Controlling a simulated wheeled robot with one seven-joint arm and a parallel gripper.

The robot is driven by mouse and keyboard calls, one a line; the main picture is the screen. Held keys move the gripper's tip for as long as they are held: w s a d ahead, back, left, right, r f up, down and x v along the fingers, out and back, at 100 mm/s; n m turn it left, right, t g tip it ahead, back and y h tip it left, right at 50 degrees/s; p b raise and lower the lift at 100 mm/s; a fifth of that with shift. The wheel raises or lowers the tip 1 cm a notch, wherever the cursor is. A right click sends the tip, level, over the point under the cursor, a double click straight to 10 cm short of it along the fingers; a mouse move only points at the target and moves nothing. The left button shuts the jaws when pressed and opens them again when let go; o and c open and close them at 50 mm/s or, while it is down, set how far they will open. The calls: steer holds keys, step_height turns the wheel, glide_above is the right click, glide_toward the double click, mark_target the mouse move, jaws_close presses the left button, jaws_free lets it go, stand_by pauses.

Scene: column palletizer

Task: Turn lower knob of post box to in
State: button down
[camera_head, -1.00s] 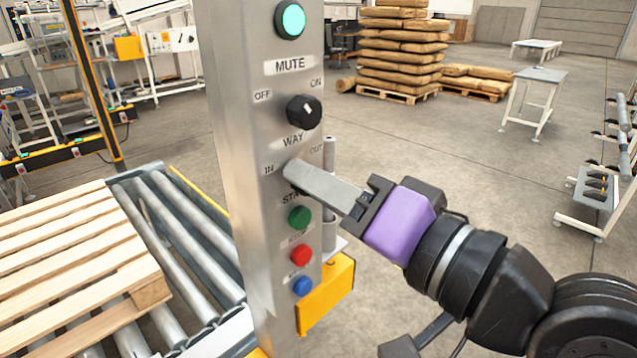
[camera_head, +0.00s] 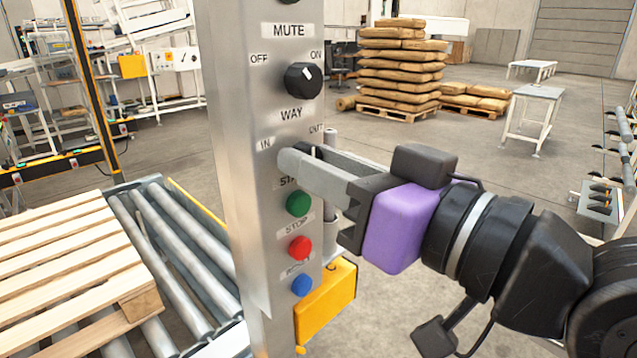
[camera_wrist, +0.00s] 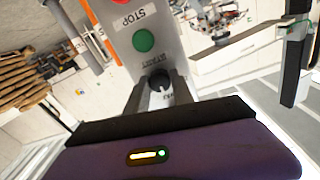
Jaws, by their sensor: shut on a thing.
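The post box (camera_head: 240,130) is a tall grey metal column with a control panel. Its lower knob (camera_wrist: 159,80), black and under the WAY label (camera_head: 291,114), sits between my fingertips in the wrist view. In the head view my fingers mostly hide this knob. My gripper (camera_head: 300,157), also in the wrist view (camera_wrist: 158,92), is shut on the lower knob. The IN label (camera_head: 265,144) is left of the fingertips and the OUT label is partly covered at the right. The knob's pointer direction cannot be told.
The upper black knob (camera_head: 303,80) sits between OFF and ON. Green (camera_head: 298,203), red (camera_head: 300,247) and blue (camera_head: 302,285) buttons lie close below my fingers. A wooden pallet (camera_head: 60,260) rests on the roller conveyor at left.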

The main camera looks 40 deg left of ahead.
steer(key=shift+n+g+b, duration=0.3)
steer(key=shift+n+b, duration=2.9)
steer(key=shift+n, duration=1)
steer(key=c, duration=1.1)
jaws_free()
steer(key=shift+d, duration=0.1)
steer(key=d, duration=0.7)
steer(key=shift+s+d+f, duration=0.2)
steer(key=shift+s+d, duration=0.1)
